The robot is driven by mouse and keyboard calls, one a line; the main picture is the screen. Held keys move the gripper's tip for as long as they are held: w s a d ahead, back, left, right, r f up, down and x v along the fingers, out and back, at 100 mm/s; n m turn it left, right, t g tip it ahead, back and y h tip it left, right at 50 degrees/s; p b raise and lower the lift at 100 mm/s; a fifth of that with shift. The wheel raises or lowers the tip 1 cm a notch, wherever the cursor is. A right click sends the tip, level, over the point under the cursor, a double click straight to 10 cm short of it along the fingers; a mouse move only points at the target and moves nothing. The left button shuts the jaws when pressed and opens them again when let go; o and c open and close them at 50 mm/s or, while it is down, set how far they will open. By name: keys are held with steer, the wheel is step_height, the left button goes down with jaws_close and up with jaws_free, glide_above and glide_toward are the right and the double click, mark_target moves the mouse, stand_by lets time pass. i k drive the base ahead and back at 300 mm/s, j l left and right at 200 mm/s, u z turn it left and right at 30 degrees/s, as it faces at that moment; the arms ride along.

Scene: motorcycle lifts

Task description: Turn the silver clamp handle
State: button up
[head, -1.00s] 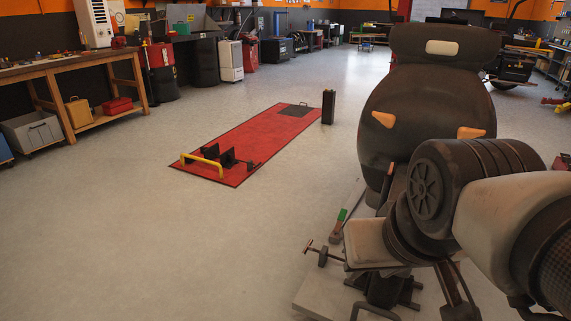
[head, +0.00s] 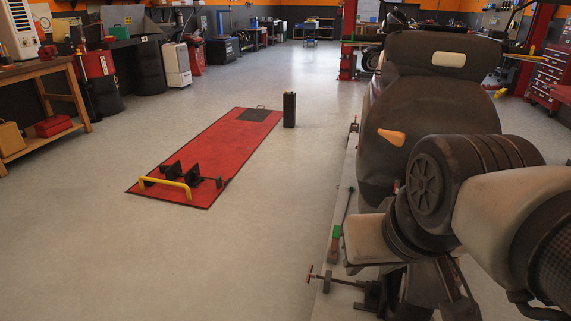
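A clamp with a thin screw rod and a small T-shaped handle (head: 311,273) sits low in the head view, at the near end of a pale lift platform (head: 322,245). The handle looks brownish-metal here, and I cannot tell its exact finish. My arm's dark joint and pale links fill the right side and cover part of the clamp area. My gripper cannot be made out in this view. A lever with a green grip (head: 336,231) stands on the platform just behind the clamp handle.
A red lift (head: 222,150) with a yellow bar (head: 165,187) and black wheel clamp lies flat on the floor at left. A black box (head: 289,110) stands beside it. Open floor lies between the lifts. A workbench (head: 55,100) is at far left.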

mark_target(309, 276)
steer(key=j+z, duration=0.1)
steer(key=z, duration=0.3)
steer(key=i+j+z, duration=0.1)
steer(key=z, duration=0.35)
steer(key=j+z, duration=0.25)
steer(key=j, duration=0.35)
steer(key=j+z, duration=0.25)
steer(key=j, duration=0.4)
steer(key=k+j+z, duration=0.1)
steer(key=j+z, duration=0.15)
steer(key=j, duration=0.35)
steer(key=j+z, duration=0.35)
steer(key=j, duration=0.15)
steer(key=k+j+z, duration=0.1)
steer(key=j+z, duration=0.25)
steer(key=j, duration=0.15)
steer(key=i+j+z, duration=0.1)
steer(key=j+z, duration=0.2)
steer(key=j, duration=0.45)
steer(key=j+z, duration=0.35)
steer(key=j, duration=0.4)
